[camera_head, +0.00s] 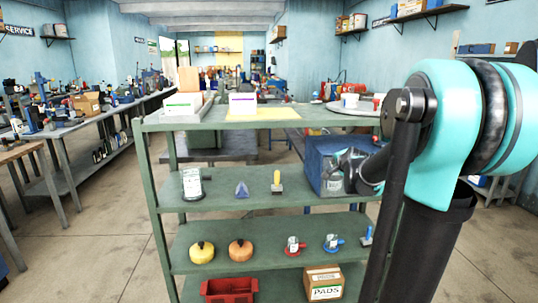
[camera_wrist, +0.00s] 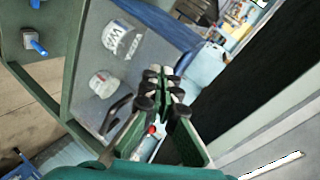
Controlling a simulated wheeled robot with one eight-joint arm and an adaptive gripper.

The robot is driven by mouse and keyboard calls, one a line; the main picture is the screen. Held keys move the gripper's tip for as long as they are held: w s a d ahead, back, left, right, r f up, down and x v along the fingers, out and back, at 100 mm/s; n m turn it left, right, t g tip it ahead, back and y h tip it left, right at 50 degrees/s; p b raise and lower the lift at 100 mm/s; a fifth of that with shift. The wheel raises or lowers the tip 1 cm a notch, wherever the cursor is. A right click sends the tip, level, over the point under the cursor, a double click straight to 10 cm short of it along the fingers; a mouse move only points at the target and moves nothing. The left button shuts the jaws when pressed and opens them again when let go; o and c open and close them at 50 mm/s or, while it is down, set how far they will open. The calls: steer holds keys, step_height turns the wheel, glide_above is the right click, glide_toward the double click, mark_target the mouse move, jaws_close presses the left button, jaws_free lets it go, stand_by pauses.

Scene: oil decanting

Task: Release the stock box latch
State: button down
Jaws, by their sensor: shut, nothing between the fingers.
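The blue stock box (camera_head: 322,150) stands at the right end of the shelf rack's second level. My gripper (camera_head: 340,158) is in front of it and covers part of its face. In the wrist view my gripper (camera_wrist: 164,76) is shut and empty, with its fingertips together close to the right edge of the box's grey face (camera_wrist: 85,72). That face carries white labels (camera_wrist: 122,38) and a black handle-like part (camera_wrist: 116,114). The blue side of the box (camera_wrist: 165,22) runs along the top. I cannot tell whether the fingertips touch the box, and no latch is clearly visible.
The green rack (camera_head: 230,225) also holds a yellow spool-like item (camera_head: 202,252), an orange one (camera_head: 240,249), a red bin (camera_head: 229,290) and a cardboard pads box (camera_head: 324,284). A white plate (camera_head: 352,108) sits on top. The floor on the left (camera_head: 100,240) is clear.

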steer(key=s+a+f+n+g, duration=0.2)
steer(key=s+f, duration=0.6)
steer(key=s, duration=0.4)
steer(key=s+a+f+n+g, duration=0.2)
steer(key=s+f+n+g, duration=0.2)
steer(key=s+f+n, duration=0.3)
steer(key=s+a+f+n+g, duration=0.2)
steer(key=s+f+n, duration=0.3)
steer(key=s, duration=1.1)
step_height(320, 180, down, 4)
steer(key=shift+s+a+r+g, duration=0.2)
steer(key=shift+s+g, duration=0.15)
steer(key=shift+g, duration=0.15)
